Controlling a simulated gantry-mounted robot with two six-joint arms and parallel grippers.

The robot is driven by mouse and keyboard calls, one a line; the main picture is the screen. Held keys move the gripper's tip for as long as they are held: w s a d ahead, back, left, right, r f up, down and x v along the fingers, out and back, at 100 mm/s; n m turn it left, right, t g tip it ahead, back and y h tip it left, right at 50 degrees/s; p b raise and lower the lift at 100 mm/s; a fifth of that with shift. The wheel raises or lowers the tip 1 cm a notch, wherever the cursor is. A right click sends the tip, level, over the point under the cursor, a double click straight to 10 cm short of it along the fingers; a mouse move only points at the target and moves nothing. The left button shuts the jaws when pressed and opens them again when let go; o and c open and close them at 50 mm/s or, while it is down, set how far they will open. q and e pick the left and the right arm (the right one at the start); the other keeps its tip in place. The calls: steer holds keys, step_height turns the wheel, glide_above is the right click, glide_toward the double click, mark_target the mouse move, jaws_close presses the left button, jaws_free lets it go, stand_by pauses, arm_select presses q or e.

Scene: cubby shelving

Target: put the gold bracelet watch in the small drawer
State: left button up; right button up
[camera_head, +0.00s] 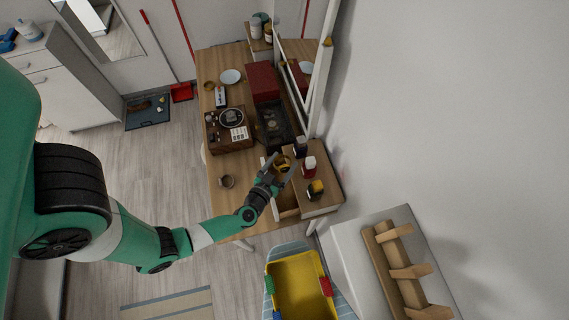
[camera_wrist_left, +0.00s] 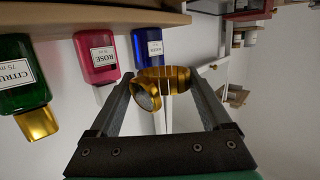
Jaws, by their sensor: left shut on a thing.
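The gold bracelet watch (camera_head: 283,161) is held by my left gripper (camera_head: 282,168) over the right end of the wooden desk. In the left wrist view the watch (camera_wrist_left: 163,75) sits between the two fingers, with its round dial (camera_wrist_left: 146,96) toward the camera. My left gripper (camera_wrist_left: 160,88) is shut on it. The small drawer (camera_head: 289,212) is pulled open at the near edge of the desk, below and beside the gripper. Part of the drawer is hidden by my gripper. My right gripper is not in view.
A yellow bin (camera_head: 299,286) stands nearby.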

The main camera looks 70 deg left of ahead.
mark_target(284, 169)
arm_select(q)
steer(key=f+b, duration=0.2)
steer(key=f, duration=0.1)
steer(key=shift+w+f, duration=0.2)
steer(key=shift+w, duration=0.2)
steer(key=shift+f+b, duration=0.75)
steer(key=shift+f, duration=0.05)
steer(key=o, duration=1.2)
steer(key=shift+s, duration=0.1)
steer(key=shift+c, duration=0.2)
